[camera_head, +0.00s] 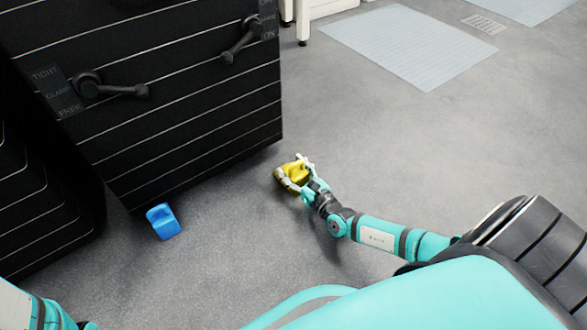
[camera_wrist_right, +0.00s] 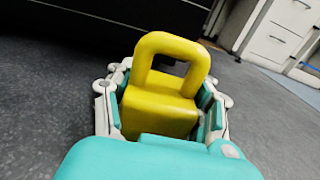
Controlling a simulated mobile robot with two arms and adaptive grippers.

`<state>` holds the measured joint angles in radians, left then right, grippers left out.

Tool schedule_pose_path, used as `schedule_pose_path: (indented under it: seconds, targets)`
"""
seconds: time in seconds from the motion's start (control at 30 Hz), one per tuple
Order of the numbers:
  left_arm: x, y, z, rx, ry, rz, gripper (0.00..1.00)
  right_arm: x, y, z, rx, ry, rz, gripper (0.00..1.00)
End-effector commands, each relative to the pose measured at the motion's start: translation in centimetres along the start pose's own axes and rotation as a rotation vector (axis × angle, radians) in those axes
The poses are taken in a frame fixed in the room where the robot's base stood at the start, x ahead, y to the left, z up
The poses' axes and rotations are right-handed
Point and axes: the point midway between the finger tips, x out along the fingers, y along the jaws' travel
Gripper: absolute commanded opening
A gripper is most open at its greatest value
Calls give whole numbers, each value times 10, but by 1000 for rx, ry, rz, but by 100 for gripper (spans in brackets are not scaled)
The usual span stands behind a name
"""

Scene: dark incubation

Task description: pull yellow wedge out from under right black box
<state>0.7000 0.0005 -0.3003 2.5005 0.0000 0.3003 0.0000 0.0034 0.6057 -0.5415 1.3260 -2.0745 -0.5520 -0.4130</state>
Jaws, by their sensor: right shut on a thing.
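The yellow wedge (camera_head: 293,171) has a loop handle and is near the lower right corner of the right black box (camera_head: 190,90). My right gripper (camera_head: 291,177) is shut on the wedge, with a finger on each side of it. In the right wrist view the wedge (camera_wrist_right: 162,95) sits between the fingers of the right gripper (camera_wrist_right: 160,108), handle upward, with grey floor around it and the dark box behind. The wedge looks clear of the box's edge; its underside is hidden. At the lower left only part of my left arm shows; its gripper is out of view.
A blue wedge (camera_head: 163,221) is by the box's lower left corner. Another black box (camera_head: 35,215) stands at the left. Grey floor is open to the right, with pale floor panels (camera_head: 400,45) further back. White cabinets (camera_wrist_right: 280,32) stand behind.

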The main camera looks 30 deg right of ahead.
Motion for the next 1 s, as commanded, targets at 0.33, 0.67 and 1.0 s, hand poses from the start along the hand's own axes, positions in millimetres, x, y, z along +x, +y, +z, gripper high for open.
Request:
schedule_pose_path:
  seconds: [0.33, 0.67, 1.0]
  targets:
    - [0, 0, -1, 0, 2, 0, 40, 0, 1, 0, 1, 0, 0, 10]
    - [0, 0, 1, 0, -2, 0, 40, 0, 1, 0, 0, 0, -1, 80]
    - [0, -1, 2, 0, -5, -4, 40, -5, 1, 0, 1, 1, 0, 80]
